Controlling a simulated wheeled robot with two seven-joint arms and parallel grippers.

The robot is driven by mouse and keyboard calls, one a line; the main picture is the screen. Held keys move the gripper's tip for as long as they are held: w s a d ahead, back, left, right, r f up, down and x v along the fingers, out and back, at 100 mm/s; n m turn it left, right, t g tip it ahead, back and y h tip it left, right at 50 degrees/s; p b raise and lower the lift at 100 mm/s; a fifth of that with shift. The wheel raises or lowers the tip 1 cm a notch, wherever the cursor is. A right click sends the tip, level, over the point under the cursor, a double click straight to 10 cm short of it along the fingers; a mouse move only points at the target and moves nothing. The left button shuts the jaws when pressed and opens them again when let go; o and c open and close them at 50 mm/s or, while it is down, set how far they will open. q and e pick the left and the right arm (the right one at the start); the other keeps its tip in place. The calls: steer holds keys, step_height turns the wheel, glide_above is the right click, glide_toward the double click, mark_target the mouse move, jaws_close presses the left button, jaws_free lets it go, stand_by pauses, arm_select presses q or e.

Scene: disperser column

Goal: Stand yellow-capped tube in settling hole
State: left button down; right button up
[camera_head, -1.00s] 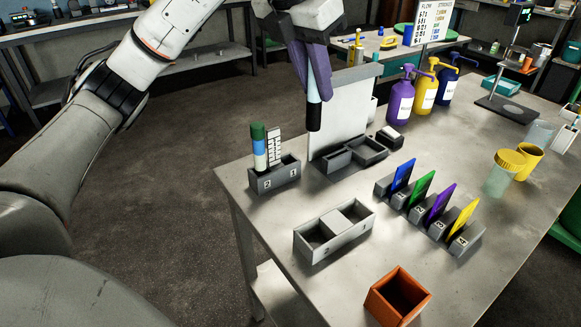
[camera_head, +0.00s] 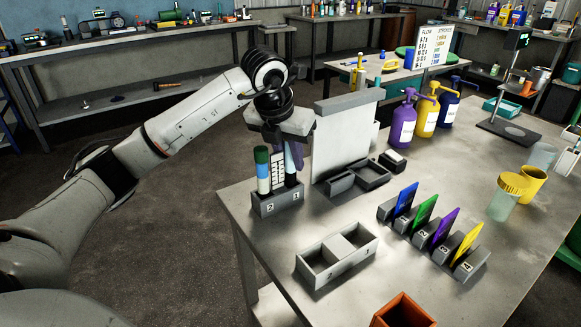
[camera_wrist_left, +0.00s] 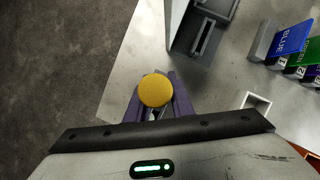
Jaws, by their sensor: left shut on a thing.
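My left gripper (camera_head: 289,160) is shut on the yellow-capped tube, whose round yellow cap (camera_wrist_left: 156,90) shows between purple fingers in the left wrist view. In the head view the gripper hides the cap. The tube's dark lower part (camera_head: 291,180) shows upright at hole 1 of the small grey rack (camera_head: 278,205); I cannot tell whether its end is inside the hole. A green-capped tube (camera_head: 262,170) stands in hole 2, just left of the gripper. A black-and-white marked strip (camera_head: 278,172) stands between them. My right gripper is not in view.
A white upright panel (camera_head: 340,140) and grey trays (camera_head: 370,174) stand close right of the rack. A two-part grey box (camera_head: 336,254), coloured cards (camera_head: 432,230) in holders and an orange box (camera_head: 403,312) are nearer. Bare table lies between them.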

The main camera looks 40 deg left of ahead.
arm_select(q)
steer(key=shift+f, duration=1.15)
steer(key=shift+f, duration=0.2)
steer(key=c, duration=1.6)
jaws_free()
steer(key=shift+o, duration=0.2)
steer(key=shift+r, duration=0.4)
steer(key=v, duration=1.1)
steer(key=shift+r, duration=0.3)
